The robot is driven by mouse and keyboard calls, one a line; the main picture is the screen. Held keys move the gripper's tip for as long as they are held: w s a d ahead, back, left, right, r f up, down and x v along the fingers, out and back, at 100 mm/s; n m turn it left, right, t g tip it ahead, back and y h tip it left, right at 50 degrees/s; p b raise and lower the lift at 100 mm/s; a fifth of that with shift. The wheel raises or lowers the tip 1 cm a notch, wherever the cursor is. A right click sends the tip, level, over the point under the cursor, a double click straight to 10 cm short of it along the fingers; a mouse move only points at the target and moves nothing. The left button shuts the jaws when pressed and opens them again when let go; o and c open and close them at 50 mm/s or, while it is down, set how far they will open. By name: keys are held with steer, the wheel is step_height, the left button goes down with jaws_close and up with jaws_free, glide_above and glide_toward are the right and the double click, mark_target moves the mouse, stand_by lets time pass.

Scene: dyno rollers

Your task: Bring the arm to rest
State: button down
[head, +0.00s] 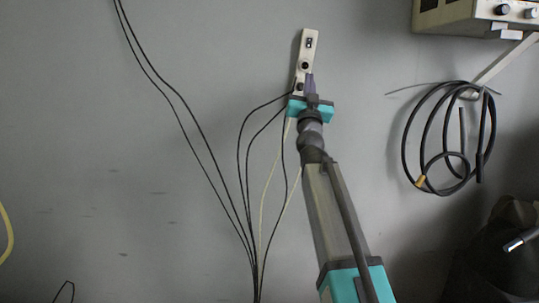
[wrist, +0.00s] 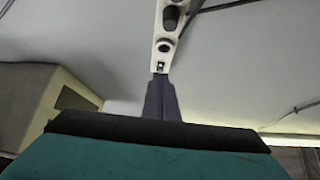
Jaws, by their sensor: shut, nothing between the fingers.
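My gripper (head: 309,80) is at the end of my arm, which reaches up across the head view. Its dark fingers are together and hold nothing. They point toward a narrow white panel (head: 307,50) on the grey wall. The panel carries a small switch and round black parts. In the head view the fingers overlap the panel's lower right side. In the wrist view the closed fingers (wrist: 159,85) end just below the panel (wrist: 163,50), close to its small switch. I cannot tell whether the fingertips touch it.
Black and pale cables (head: 190,115) run down the wall left of my arm. A coiled black cable (head: 408,140) hangs at the right, below a beige instrument (head: 465,16). A dark object (head: 490,260) stands at the lower right. A yellow cable (head: 8,235) shows at the left edge.

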steer(key=w+f+n+g+y+b, duration=0.15)
steer(key=w+f, duration=0.25)
steer(key=f, duration=1.6)
steer(key=w+f+n+g+y+p, duration=0.1)
steer(key=w+f+g, duration=0.3)
steer(key=f, duration=1.6)
steer(key=s+f+n+g+y, duration=0.1)
steer(key=s+f+g, duration=0.15)
steer(key=f, duration=1.15)
steer(key=s+a+f+n+g+y+b, duration=0.15)
steer(key=s+f, duration=0.25)
steer(key=f, duration=0.9)
steer(key=s+f+g, duration=0.3)
steer(key=s+f, duration=0.1)
steer(key=f, duration=1)
steer(key=s+f+g, duration=1)
steer(key=s+f, duration=1.8)
steer(key=s, duration=0.2)
steer(key=s+d+m+g+h, duration=0.1)
steer(key=s+d+g, duration=0.2)
steer(key=s, duration=2.4)
steer(key=g, duration=0.5)
steer(key=shift+d+b, duration=0.2)
steer(key=shift+b, duration=0.1)
